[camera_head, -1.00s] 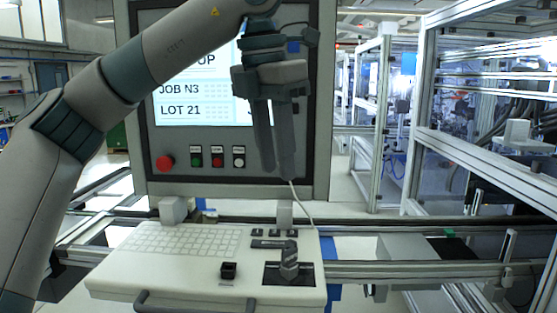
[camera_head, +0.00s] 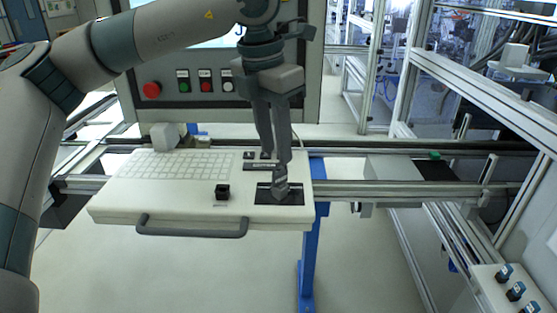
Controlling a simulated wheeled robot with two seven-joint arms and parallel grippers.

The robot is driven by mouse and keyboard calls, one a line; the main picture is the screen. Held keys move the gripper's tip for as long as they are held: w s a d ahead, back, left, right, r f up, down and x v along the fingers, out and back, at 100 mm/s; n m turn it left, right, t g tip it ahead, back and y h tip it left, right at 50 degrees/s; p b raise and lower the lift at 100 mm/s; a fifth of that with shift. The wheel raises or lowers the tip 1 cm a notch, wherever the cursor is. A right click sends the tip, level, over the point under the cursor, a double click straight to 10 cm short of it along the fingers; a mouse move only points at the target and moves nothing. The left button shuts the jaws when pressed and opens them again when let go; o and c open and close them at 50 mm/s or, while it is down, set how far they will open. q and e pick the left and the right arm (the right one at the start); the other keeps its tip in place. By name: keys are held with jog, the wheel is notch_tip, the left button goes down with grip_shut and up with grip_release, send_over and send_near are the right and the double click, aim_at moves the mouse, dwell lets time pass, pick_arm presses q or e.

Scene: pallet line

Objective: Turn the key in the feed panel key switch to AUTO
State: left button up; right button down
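A white console shelf (camera_head: 135,208) carries a black plate (camera_head: 262,197) near its right end. A grey upright piece, which may be the key in its switch (camera_head: 281,187), stands on that plate. Its markings are too small to read. My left gripper (camera_head: 275,159) points down just above this piece. Its two fingers show side by side with a narrow gap and nothing seen between them. They overlap the piece's top in the view, so I cannot tell whether they touch it. My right gripper is not in view.
A small black box-shaped control (camera_head: 222,191) sits left of the plate, and a keyboard (camera_head: 180,164) lies further left. The upright panel behind has a red button (camera_head: 151,90). A control box with several blue-topped knobs (camera_head: 515,291) is at the lower right.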

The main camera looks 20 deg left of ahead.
aim_at(280, 178)
pick_arm(q)
jog(key=shift+w+d+f+p, duration=0.2)
jog(key=shift+f+p, duration=0.25)
jog(key=shift+f, duration=1.05)
jog(key=shift+w+d+f+p, duration=0.15)
jog(key=shift+f+p, duration=0.25)
jog(key=shift+f, duration=1.1)
jog(key=shift+a, duration=0.1)
grip_shut()
jog(key=shift+m+b, duration=0.55)
jog(key=shift+m, duration=0.65)
jog(key=m+g+b, duration=0.1)
jog(key=m, duration=0.4)
jog(key=shift+w+h, duration=0.1)
jog(key=shift+h, duration=0.2)
jog(key=shift+m, duration=1.3)
